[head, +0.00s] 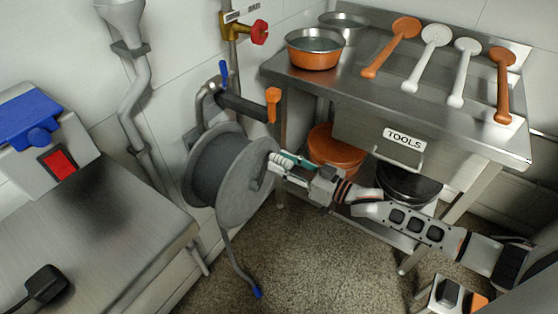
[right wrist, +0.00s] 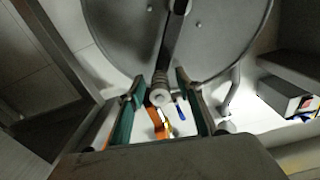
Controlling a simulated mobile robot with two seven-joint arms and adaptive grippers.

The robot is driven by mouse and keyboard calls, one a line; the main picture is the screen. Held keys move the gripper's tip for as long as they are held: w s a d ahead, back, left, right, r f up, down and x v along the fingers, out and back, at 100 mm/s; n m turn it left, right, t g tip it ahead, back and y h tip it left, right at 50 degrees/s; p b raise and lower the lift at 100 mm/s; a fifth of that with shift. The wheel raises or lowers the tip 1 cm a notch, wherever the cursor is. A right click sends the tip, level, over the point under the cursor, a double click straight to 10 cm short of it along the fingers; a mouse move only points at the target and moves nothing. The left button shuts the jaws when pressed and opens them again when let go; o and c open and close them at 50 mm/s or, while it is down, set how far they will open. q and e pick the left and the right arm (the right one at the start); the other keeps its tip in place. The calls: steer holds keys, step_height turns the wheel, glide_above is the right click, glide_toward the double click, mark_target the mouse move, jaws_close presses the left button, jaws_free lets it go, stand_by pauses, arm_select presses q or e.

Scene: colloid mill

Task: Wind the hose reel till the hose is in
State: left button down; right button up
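The grey hose reel (head: 235,180) is on the wall at centre, with dark hose wound on its drum. A length of hose (head: 228,240) hangs from it, and its blue end (head: 257,292) is at the floor. My right gripper (head: 281,161) is at the reel's crank handle. In the right wrist view, the pale ribbed handle (right wrist: 160,94) is between the two fingers of my right gripper (right wrist: 160,90), with small gaps on both sides. The crank arm (right wrist: 174,40) runs up across the reel's disc. My left gripper is not in view.
A steel table (head: 330,83) with orange and white ladles and pans stands at right, close to my right arm. A steel bench (head: 110,220) is at left. Blue (head: 223,72) and orange (head: 272,103) levers are above the reel. The floor below is open.

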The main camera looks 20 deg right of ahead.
steer(key=shift+w+a, duration=0.4)
steer(key=shift+w, duration=0.15)
jaws_close()
